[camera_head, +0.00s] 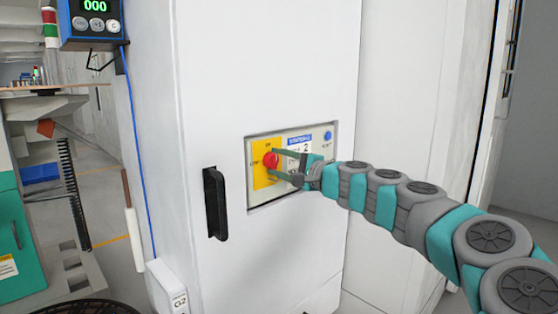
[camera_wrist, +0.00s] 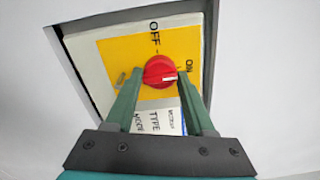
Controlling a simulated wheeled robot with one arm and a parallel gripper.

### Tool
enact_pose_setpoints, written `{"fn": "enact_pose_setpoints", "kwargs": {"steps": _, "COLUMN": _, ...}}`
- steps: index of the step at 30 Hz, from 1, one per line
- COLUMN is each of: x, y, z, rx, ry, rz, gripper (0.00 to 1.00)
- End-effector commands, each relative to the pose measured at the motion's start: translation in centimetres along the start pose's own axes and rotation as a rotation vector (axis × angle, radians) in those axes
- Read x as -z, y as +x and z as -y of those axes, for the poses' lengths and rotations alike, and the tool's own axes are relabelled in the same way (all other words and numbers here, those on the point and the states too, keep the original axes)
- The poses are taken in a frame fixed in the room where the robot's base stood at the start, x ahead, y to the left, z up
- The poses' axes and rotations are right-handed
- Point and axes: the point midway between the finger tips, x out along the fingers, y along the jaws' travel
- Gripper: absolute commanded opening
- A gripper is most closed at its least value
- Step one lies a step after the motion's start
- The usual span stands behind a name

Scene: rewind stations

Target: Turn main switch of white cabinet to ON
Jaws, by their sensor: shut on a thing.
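The white cabinet (camera_head: 285,60) stands in front of me, with a recessed control panel (camera_head: 318,138) in its front. The main switch is a round red knob (camera_head: 271,160) on a yellow plate (camera_head: 259,178). In the wrist view the red knob (camera_wrist: 158,70) sits between the two green fingers of my gripper (camera_wrist: 160,76), which is shut on it. The knob's white mark points right, toward the side with the ON label (camera_wrist: 189,66); the OFF label (camera_wrist: 154,32) is at the top. My gripper (camera_head: 274,161) reaches the panel from the right in the head view.
A black handle (camera_head: 215,203) stands out from the cabinet left of the panel. A blue counter display (camera_head: 92,20) and a blue cable (camera_head: 137,130) are at the left. Clear floor (camera_head: 110,260) shows at left.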

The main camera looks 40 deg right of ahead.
Motion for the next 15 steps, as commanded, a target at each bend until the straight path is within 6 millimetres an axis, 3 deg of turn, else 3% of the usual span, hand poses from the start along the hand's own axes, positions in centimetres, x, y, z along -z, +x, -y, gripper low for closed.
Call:
{"fn": "enact_pose_setpoints", "kwargs": {"steps": 13, "x": 0.1, "y": -0.04, "z": -0.01, "rx": 0.001, "ry": 0.011, "rz": -0.002, "gripper": 0.0}}
{"fn": "enact_pose_setpoints", "kwargs": {"steps": 14, "x": 0.1, "y": -0.04, "z": -0.01, "rx": 0.001, "ry": 0.011, "rz": -0.002, "gripper": 0.55}}
{"fn": "enact_pose_setpoints", "kwargs": {"steps": 15, "x": 0.09, "y": -0.04, "z": -0.01, "rx": 0.0, "ry": 0.011, "rz": -0.002, "gripper": 0.6}}
